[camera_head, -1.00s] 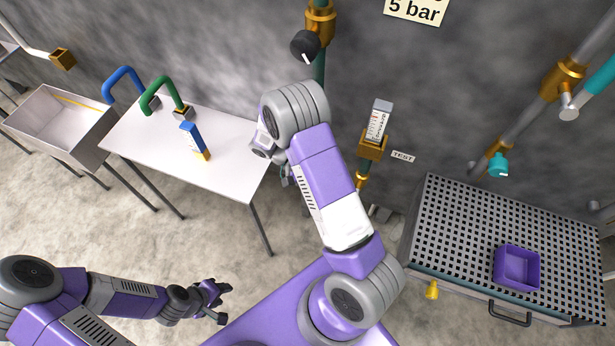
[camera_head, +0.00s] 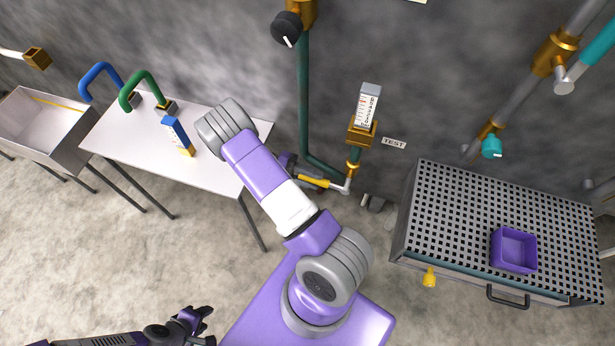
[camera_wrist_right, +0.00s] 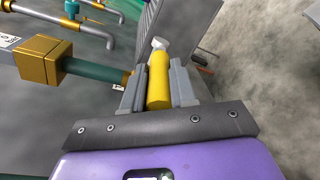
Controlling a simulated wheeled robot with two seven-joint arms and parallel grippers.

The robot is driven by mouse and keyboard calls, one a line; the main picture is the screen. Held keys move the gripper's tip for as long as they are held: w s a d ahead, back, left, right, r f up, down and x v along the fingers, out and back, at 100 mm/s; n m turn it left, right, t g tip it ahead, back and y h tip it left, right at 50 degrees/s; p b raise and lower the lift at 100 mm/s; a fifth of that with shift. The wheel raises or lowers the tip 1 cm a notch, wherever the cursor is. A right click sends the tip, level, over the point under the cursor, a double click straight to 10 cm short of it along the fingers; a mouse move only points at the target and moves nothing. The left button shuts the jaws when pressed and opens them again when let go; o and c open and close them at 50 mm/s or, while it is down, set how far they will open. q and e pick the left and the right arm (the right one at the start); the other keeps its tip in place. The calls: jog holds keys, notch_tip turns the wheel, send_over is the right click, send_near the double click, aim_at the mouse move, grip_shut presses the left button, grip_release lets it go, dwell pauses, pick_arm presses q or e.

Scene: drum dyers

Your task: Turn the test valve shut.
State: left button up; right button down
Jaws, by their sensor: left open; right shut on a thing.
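The test valve (camera_head: 352,170) is a brass fitting on the green pipe, below a gauge and left of the "TEST" label (camera_head: 394,143). Its yellow lever handle (camera_head: 314,181) points left, roughly along the wall. My right gripper (camera_head: 298,178) is at the handle, partly hidden behind my right forearm. In the right wrist view the yellow handle (camera_wrist_right: 159,80) lies between the two grey fingers (camera_wrist_right: 158,88), which are shut on it. My left gripper (camera_head: 203,318) is open and empty at the bottom, well away from the valve.
A white table (camera_head: 215,165) with a blue-and-yellow box (camera_head: 177,135) stands left of my right arm. A perforated bench (camera_head: 440,215) with a purple bin (camera_head: 514,250) stands at the right. A gauge (camera_head: 368,105) sits above the valve.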

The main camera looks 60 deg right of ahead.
jog(key=c, duration=0.9)
grip_release()
jog(key=shift+d, duration=0.1)
jog(key=f+v, duration=0.1)
jog(key=v, duration=0.6)
jog(key=shift+w+r, duration=0.25)
jog(key=shift+r, duration=0.25)
